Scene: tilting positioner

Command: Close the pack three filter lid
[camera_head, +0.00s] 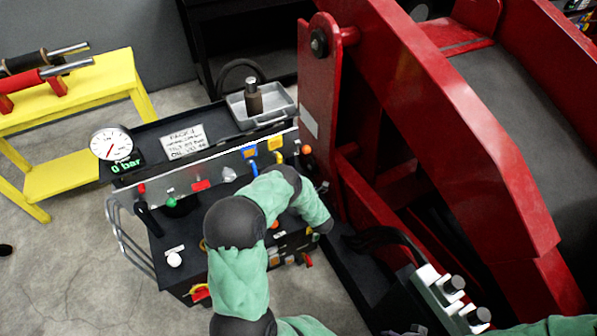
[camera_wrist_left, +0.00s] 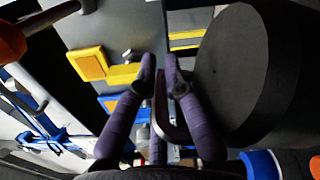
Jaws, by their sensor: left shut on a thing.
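The pack (camera_head: 158,222) is a dark box-shaped unit with a grey, handled top side, left of the red machine in the head view. My left arm, green with dark joints, reaches over its right end and hides part of it. In the left wrist view my left gripper (camera_wrist_left: 159,72) has its purple fingers closed on a curved grey bar (camera_wrist_left: 166,108). A large dark round part (camera_wrist_left: 248,72) lies just right of the fingers; I cannot tell whether it is the filter lid. In the head view the fingers are mostly hidden. My right gripper is not in view.
Yellow blocks (camera_wrist_left: 88,64) sit left of the fingers. The red machine (camera_head: 400,75) crowds the right. A yellow bench (camera_head: 62,116) stands left; floor between is clear.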

